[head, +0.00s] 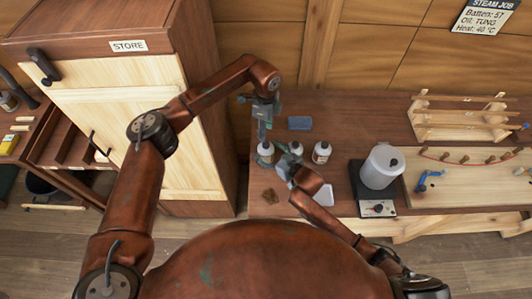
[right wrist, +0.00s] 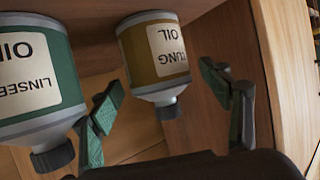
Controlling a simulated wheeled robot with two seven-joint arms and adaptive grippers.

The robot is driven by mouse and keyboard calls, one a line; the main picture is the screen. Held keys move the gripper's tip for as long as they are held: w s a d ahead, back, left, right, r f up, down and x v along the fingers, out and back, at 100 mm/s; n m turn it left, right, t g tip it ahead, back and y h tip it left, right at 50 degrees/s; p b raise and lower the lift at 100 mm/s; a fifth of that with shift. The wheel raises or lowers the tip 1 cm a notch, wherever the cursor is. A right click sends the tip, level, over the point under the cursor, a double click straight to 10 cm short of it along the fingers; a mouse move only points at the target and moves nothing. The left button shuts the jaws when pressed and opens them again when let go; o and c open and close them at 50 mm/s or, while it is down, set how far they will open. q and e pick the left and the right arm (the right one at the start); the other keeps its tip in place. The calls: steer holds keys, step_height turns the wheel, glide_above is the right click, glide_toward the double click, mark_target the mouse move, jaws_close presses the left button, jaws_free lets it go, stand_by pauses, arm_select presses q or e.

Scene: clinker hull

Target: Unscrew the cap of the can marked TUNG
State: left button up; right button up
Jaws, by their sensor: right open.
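The TUNG OIL can (right wrist: 157,55), with a mustard-brown body, pale label, grey shoulder and dark cap (right wrist: 168,112), appears upside down in the right wrist view. My right gripper (right wrist: 168,115) is open, its green-padded fingers apart on either side of the cap in that view, with nothing held. In the head view it is just in front of a row of small cans. My left gripper (head: 263,135) points down at the leftmost can (head: 265,154); its fingertips are too small to read. I cannot tell from the head view which can is TUNG.
The LINSEED OIL can (right wrist: 38,70), green, stands beside TUNG. Another can (head: 321,152) stands right in the head row. A blue block (head: 300,123) lies behind. A white pot (head: 381,167) on a dark unit is to the right. The STORE cupboard (head: 135,115) bounds the left.

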arm_select(q)
steer(key=shift+s, duration=0.15)
arm_select(e)
steer(key=shift+w+a, duration=0.25)
steer(key=shift+a, duration=0.05)
arm_select(q)
steer(key=shift+w+f, duration=0.1)
steer(key=shift+w, duration=0.15)
arm_select(e)
steer(key=shift+w+a+f, duration=0.15)
steer(key=shift+w+f, duration=0.2)
steer(key=shift+w, duration=0.1)
arm_select(q)
steer(key=shift+s, duration=0.15)
arm_select(e)
steer(key=shift+s+r, duration=0.1)
steer(key=shift+s, duration=0.05)
